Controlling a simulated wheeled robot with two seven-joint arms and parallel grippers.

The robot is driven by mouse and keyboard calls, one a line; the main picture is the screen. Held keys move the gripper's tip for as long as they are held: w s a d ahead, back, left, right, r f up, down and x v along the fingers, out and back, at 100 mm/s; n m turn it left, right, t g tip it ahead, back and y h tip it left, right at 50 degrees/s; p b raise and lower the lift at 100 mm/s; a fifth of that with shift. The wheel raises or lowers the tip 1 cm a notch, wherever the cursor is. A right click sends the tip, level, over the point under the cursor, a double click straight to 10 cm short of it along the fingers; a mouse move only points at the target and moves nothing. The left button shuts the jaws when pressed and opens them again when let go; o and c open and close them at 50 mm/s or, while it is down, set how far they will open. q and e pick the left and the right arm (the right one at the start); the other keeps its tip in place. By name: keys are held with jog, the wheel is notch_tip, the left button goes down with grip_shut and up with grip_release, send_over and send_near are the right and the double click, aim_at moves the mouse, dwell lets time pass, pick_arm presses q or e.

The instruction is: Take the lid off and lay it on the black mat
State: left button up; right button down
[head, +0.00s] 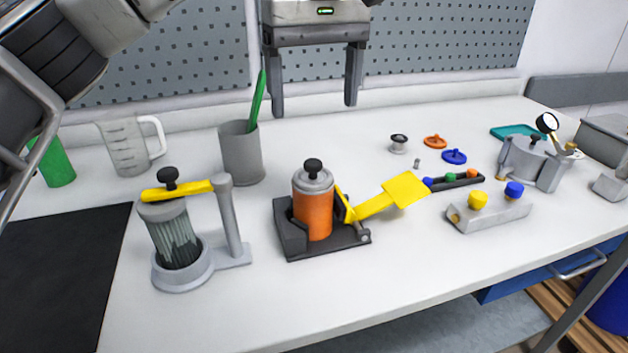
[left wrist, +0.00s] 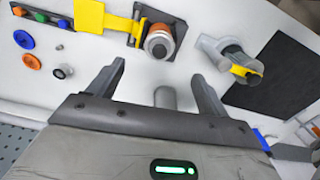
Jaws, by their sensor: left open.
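An orange canister (head: 313,212) stands upright in a dark holder (head: 292,240). A grey lid (head: 313,179) with a black knob is on its top. The canister also shows from above in the left wrist view (left wrist: 159,43). The black mat (head: 62,275) lies bare at the table's left front, and at right in the left wrist view (left wrist: 278,75). My left gripper (head: 314,108) is open and empty, high above and behind the canister. Its fingers (left wrist: 158,70) point down with a wide gap. My right gripper is not seen.
Left of the canister, a ribbed jar (head: 174,240) stands under a yellow bar (head: 178,190) with a black knob. A yellow paddle (head: 403,189) sticks out right of the holder. A grey cup (head: 240,153) with a green stick and a measuring jug (head: 125,146) stand behind.

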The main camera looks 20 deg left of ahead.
pick_arm(q)
send_over(313, 162)
jog(key=f, duration=0.5)
jog(key=shift+s+d+f, duration=0.2)
jog(key=shift+d, duration=0.05)
jog(key=shift+w+a+f, duration=0.15)
jog(key=shift+f, duration=1.2)
jog(key=shift+w+a+f, duration=0.1)
jog(key=shift+f, duration=1.25)
jog(key=shift+c, duration=0.4)
jog(key=c, duration=1)
